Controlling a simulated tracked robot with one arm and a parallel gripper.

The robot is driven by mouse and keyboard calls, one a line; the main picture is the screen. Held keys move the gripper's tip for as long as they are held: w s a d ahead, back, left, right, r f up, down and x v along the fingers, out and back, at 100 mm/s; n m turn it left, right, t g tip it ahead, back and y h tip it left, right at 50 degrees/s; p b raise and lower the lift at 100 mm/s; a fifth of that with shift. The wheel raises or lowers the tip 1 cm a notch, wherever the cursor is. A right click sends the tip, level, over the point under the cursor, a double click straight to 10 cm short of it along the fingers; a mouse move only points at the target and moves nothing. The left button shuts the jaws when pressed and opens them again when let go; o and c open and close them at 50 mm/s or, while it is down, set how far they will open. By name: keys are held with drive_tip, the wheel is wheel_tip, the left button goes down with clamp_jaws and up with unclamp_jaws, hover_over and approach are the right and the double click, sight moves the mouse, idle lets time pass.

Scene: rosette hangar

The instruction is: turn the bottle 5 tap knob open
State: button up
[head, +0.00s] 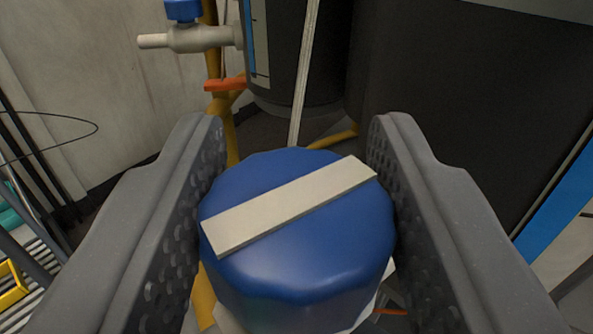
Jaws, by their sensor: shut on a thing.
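A blue tap knob (310,272) with a pale raised bar (290,204) across its top fills the lower middle of the head view. The bar slants from lower left to upper right. My gripper (295,190) is shut on this knob, with one grey dimpled finger on its left side and one on its right. The tap body under the knob is mostly hidden. No bottle number can be read here.
Another pale tap (195,40) with a blue knob (183,10) sticks out to the left at the top. Large dark cylinders (450,110) stand behind and to the right. A yellow pipe (229,130) and an orange-red piece (226,85) are behind my left finger.

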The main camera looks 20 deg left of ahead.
idle(0.3)
drive_tip(key=o, duration=1)
drive_tip(key=shift+s+d, duration=0.1)
drive_tip(key=v, duration=1.3)
drive_tip(key=shift+s+b, duration=0.35)
